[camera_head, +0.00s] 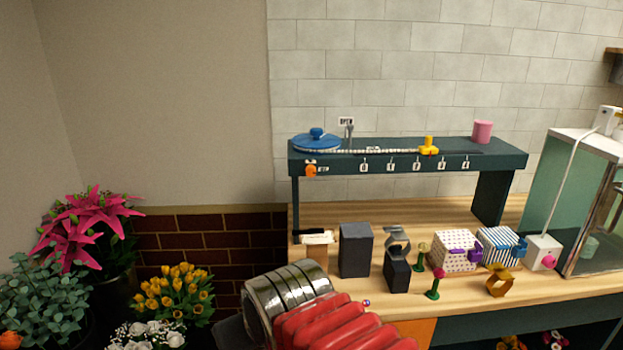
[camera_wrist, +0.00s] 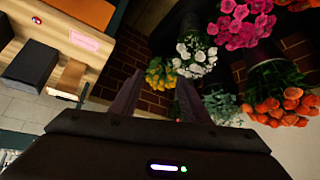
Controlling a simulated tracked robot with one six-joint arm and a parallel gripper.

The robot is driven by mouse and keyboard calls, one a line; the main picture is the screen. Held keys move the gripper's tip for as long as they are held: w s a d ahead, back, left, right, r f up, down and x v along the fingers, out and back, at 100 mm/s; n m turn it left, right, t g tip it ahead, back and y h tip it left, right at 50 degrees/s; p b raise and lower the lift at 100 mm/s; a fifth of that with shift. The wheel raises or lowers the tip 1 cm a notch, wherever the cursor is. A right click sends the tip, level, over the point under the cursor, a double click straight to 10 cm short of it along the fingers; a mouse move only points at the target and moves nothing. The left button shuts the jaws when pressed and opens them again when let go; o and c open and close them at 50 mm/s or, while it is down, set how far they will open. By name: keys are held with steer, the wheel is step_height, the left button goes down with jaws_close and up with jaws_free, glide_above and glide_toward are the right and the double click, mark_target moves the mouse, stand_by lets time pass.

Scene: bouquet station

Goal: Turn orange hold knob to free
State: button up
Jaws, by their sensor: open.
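The orange hold knob (camera_head: 311,170) sits on the front face of the dark teal raised shelf (camera_head: 400,162), at its left end, beside a small white label. Its exact turn position is too small to read. My gripper (camera_wrist: 158,80) shows in the wrist view with its two dark fingers apart and nothing between them. It points towards the flower buckets and the brick wall, away from the knob. The knob does not show in the wrist view. In the head view my arm reaches in from the bottom, well below and in front of the shelf.
A blue round lid (camera_head: 316,142), yellow piece (camera_head: 428,147) and pink cup (camera_head: 482,131) stand on the shelf. Dark blocks (camera_head: 355,250), patterned boxes (camera_head: 454,251) and a gold ring (camera_head: 499,283) crowd the wooden bench below. A glass cabinet (camera_head: 575,205) stands right; flowers (camera_head: 175,292) stand left.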

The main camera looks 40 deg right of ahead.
steer(key=w+d+r+m+t+h, duration=0.2)
steer(key=w+d+t, duration=0.1)
steer(key=w+d, duration=0.4)
steer(key=w+d+r+m+t+h, duration=0.2)
steer(key=w+d+r, duration=0.1)
steer(key=w+d, duration=0.4)
steer(key=w+d+r+m+t+h, duration=0.1)
steer(key=d+r+m+t+h, duration=0.2)
steer(key=d, duration=1)
steer(key=shift+d+r+h, duration=0.2)
steer(key=shift+r+h, duration=0.45)
steer(key=shift+h, duration=0.15)
